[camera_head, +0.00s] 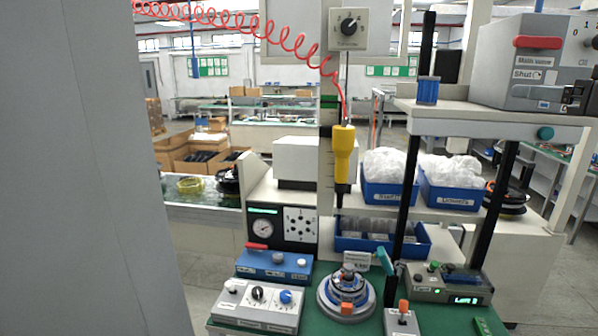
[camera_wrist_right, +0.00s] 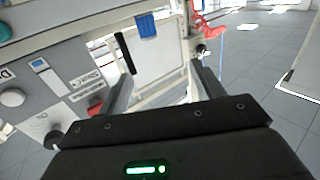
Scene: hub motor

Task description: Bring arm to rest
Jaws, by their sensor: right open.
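My right gripper (camera_head: 572,97) shows as dark parts at the right edge of the head view, in front of the grey box. In the right wrist view my right gripper (camera_wrist_right: 163,85) has its two fingers wide apart with nothing between them. The rest of my right arm is out of the head view. My left gripper is not in view.
The grey box (camera_head: 508,75) with a red handle stands on a raised shelf (camera_head: 480,123), close to my right gripper. A yellow tool (camera_head: 343,155) hangs above. A grey surface covers the left.

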